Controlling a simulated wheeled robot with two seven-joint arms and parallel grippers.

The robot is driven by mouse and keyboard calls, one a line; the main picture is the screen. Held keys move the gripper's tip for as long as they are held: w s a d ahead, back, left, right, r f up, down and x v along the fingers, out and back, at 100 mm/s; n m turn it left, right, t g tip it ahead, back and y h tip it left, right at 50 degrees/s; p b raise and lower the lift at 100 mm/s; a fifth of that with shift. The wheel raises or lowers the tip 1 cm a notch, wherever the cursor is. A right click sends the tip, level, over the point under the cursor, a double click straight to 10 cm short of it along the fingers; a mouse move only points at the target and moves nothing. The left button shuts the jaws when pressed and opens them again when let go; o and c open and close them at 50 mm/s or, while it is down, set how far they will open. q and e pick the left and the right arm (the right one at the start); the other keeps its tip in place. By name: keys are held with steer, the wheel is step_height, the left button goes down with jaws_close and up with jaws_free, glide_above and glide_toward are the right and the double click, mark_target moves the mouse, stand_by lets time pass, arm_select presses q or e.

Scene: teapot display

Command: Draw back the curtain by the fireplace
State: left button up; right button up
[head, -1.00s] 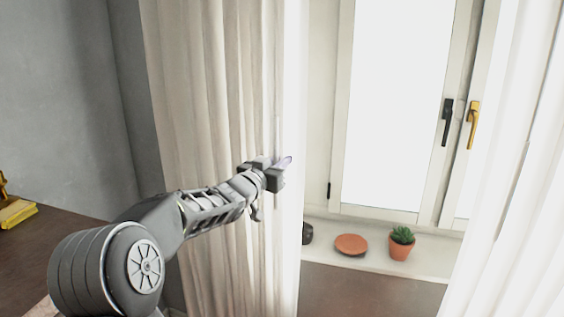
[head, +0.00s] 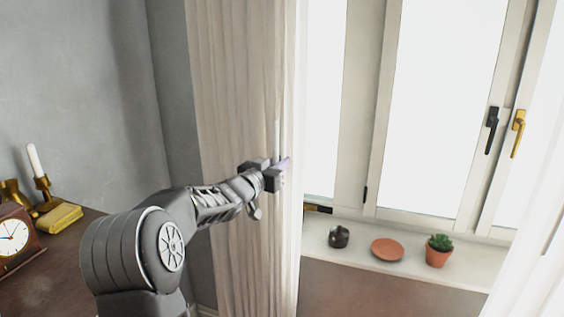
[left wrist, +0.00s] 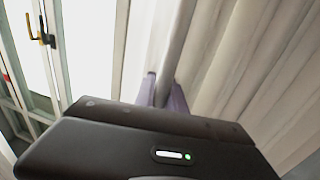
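The pale curtain (head: 235,110) hangs in vertical folds on the left of the window, bunched into a narrow band. A thin light pull rod (head: 277,138) runs upright along its right part. My left gripper (head: 280,168) is at this rod, near the curtain's right edge. In the left wrist view the two purple fingertips (left wrist: 164,92) stand on either side of the grey rod (left wrist: 176,45), in front of the folds, and look shut on it. The exact contact is partly hidden behind the gripper body. My right gripper is not in view.
The window (head: 430,110) has a black and a gold handle. A dark pot (head: 339,237), a terracotta saucer (head: 387,249) and a potted succulent (head: 439,251) stand on the sill (head: 460,277). A second curtain (head: 545,250) hangs at right. A clock (head: 14,238) and candlestick (head: 44,190) stand at left.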

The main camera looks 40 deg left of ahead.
arm_select(q)
steer(key=o, duration=0.4)
steer(key=s, duration=0.2)
steer(key=s+b, duration=0.1)
steer(key=s, duration=0.2)
steer(key=s+d+b, duration=0.1)
steer(key=s, duration=0.1)
steer(key=shift+s, duration=0.35)
steer(key=shift+d, duration=0.1)
